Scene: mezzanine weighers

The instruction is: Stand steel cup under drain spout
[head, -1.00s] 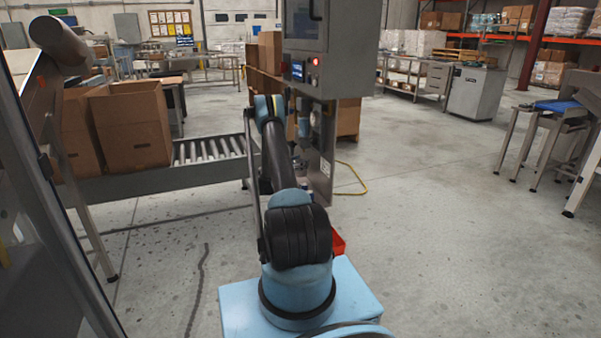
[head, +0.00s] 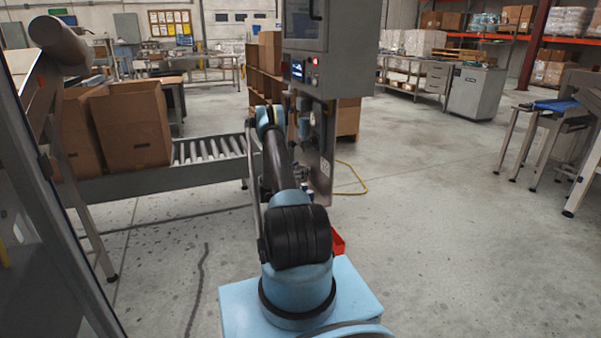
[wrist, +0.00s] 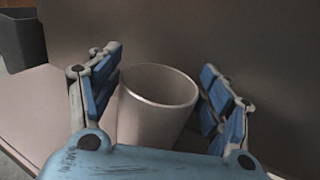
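The steel cup (wrist: 152,115) stands between the fingers of my gripper (wrist: 161,62) in the wrist view. It is plain and pale grey-brown, its round open mouth facing up, and it narrows downward. The blue-padded fingers flank it left and right, with the fingertips close to the rim. Slim gaps show lower along both sides, so I cannot tell whether the pads touch it. The cup's base is hidden behind the blue palm. In the head view, my gripper and the cup are hidden or too small to make out near the grey control cabinet. I cannot pick out the drain spout.
A pale flat surface (wrist: 48,112) and a dark bin (wrist: 22,40) show at left in the wrist view; a plain wall lies behind the cup. In the head view, the control cabinet (head: 345,55) rises ahead, with a roller conveyor (head: 205,160) at left. Floor is open at right.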

